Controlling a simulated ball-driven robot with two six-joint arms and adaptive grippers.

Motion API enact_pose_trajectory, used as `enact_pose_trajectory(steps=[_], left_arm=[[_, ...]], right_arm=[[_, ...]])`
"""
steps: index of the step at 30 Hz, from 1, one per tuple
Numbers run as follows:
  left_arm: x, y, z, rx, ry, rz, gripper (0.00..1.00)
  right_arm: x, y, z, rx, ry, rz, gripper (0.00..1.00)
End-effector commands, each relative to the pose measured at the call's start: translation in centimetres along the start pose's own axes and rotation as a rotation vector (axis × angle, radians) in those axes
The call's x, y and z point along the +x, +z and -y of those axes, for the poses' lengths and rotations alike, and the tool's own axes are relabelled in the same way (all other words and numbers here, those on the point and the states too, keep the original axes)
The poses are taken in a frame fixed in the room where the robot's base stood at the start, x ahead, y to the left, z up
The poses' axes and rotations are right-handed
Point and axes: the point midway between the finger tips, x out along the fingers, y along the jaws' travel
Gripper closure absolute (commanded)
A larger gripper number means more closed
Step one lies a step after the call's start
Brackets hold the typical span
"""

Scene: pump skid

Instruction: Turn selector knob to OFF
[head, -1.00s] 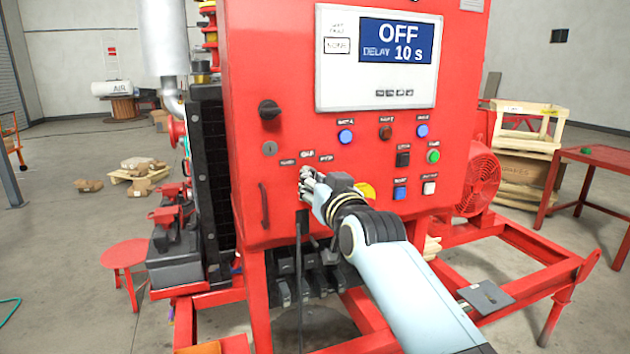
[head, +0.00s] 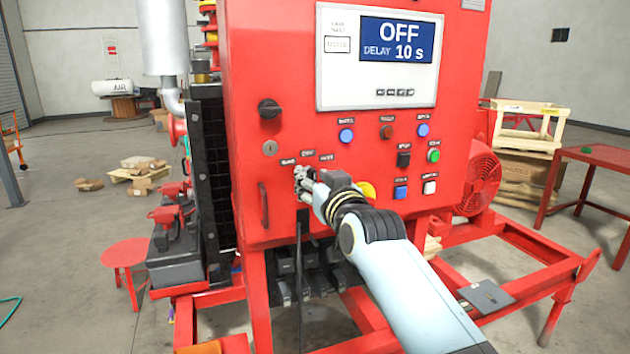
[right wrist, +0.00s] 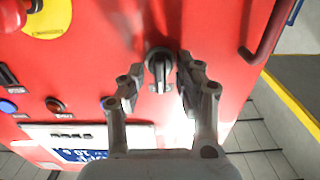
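The selector knob (right wrist: 160,72) is a dark round knob with a grey bar handle on the red panel. In the right wrist view its bar points down the picture, between my two fingers. My right gripper (right wrist: 158,82) is open around it, the right finger very close to the knob and a gap on the left; contact cannot be told. In the head view my right gripper (head: 306,182) is at the panel just below three small labels and hides the knob. The display (head: 398,41) reads OFF, DELAY 10 s. My left gripper is not in view.
Around the gripper on the panel are a black rotary switch (head: 269,109), a key lock (head: 270,148), a blue button (head: 346,136) and a yellow-backed emergency stop (head: 366,190). A handle (head: 263,205) stands out at the lower left. The red frame (head: 520,255) extends right.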

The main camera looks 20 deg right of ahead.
Motion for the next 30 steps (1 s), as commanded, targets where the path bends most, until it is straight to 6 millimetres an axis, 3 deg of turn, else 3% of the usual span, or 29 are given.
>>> enact_pose_trajectory(steps=[10, 21, 30], left_arm=[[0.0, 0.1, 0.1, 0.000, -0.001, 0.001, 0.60], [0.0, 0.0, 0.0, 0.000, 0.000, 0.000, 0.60], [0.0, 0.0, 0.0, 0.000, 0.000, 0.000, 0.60]], right_arm=[[-1.1, 0.3, 0.0, 0.002, 0.000, 0.005, 0.66], [-8.9, 0.2, 0.0, 0.002, 0.000, 0.004, 0.66], [-11.9, 0.1, 0.0, 0.000, 0.000, 0.003, 0.66]])
